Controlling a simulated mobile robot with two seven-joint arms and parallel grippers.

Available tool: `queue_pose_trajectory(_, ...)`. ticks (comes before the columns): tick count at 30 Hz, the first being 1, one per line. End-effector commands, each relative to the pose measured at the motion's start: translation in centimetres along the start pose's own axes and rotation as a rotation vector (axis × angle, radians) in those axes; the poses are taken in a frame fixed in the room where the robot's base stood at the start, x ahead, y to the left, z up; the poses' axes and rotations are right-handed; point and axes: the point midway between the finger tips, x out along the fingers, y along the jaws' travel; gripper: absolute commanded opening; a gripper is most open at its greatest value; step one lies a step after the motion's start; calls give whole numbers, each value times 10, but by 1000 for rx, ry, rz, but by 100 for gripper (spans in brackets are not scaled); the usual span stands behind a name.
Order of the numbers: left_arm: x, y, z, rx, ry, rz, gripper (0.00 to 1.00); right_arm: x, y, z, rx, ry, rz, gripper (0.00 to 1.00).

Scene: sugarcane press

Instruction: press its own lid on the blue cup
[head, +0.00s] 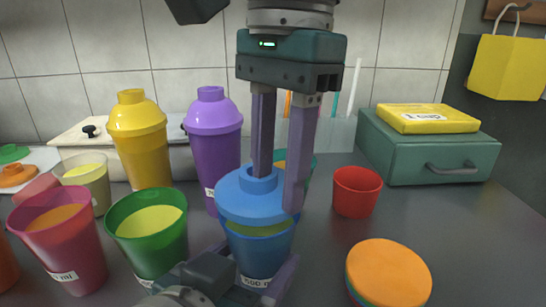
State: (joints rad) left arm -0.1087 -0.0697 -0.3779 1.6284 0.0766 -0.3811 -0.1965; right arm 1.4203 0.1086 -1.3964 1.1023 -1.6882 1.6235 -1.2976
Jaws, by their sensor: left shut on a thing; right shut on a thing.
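The blue cup (259,254) stands upright on the dark counter, with yellow-green juice showing through its wall near the top. My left gripper (250,270) is low at the cup, shut around it with a finger on its right side. The blue lid (238,204) with a raised knob is right over the cup's mouth. My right gripper (277,188) comes down from above and is shut on the lid's knob. The lid's lower edge meets or nearly meets the cup's rim; I cannot tell whether it is fully seated. The lid hides the rim.
A green cup (148,245) and a pink cup (65,250) stand open at left. Yellow (140,145) and purple (214,150) lidded shakers stand behind. A red cup (356,192), an orange lid (390,272) and a green box (430,150) are at right.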

Motion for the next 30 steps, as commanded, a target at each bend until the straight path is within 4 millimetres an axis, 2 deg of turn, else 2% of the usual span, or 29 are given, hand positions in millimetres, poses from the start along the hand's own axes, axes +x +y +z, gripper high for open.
queue_pose_trajectory(5,0,0,0,0,-1,0,0,8,0,-1,0,1,4,0)
queue_pose_trajectory(30,0,0,0,0,-1,0,0,14,0,-1,1,0,5,0)
